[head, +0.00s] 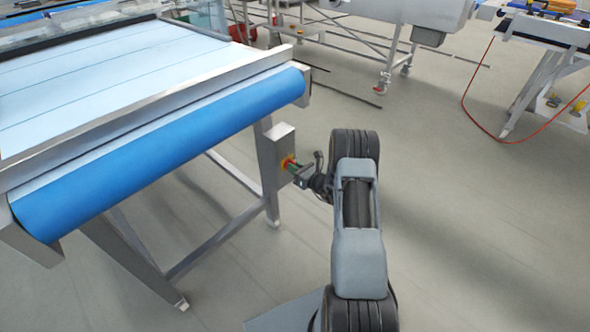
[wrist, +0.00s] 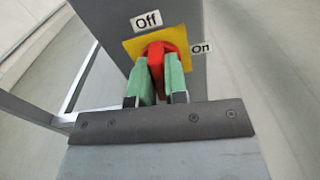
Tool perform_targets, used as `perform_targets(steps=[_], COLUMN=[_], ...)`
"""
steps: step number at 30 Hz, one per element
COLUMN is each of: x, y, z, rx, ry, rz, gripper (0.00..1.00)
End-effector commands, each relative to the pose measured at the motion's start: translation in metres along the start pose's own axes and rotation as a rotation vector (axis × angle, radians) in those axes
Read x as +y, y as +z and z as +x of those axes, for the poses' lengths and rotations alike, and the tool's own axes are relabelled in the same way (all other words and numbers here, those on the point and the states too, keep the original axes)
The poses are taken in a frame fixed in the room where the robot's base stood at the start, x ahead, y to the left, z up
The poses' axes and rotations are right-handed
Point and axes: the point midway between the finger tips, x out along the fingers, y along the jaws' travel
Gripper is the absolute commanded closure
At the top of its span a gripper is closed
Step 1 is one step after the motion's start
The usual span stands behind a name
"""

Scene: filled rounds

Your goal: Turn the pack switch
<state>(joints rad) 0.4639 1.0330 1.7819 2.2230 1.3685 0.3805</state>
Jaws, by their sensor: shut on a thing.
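The pack switch is a red rotary knob (wrist: 156,62) on a yellow plate (wrist: 182,41), fixed to a grey box (head: 272,155) on the leg of the conveyor. In the wrist view an "Off" label (wrist: 146,21) is above the plate and an "On" label (wrist: 201,49) is at its right. My gripper (wrist: 160,72) has its green-padded fingers on both sides of the red knob, shut on it. The knob's handle stands roughly upright, toward "Off"; the fingers hide part of it. In the head view my gripper (head: 294,168) meets the box's front.
The conveyor with a blue roller end (head: 170,150) stands at left, its metal legs (head: 225,230) below. Another metal frame (head: 390,60) and a table with a red cable (head: 480,120) are at the back right.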

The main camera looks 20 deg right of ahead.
Motion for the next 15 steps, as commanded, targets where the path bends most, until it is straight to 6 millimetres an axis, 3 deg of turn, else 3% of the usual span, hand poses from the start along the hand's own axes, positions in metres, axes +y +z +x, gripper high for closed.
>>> perform_targets(steps=[15], x=[-0.0007], y=[-0.0002], z=[-0.0005], rx=[0.000], ry=[-0.004], rz=[-0.138], gripper=[1.00])
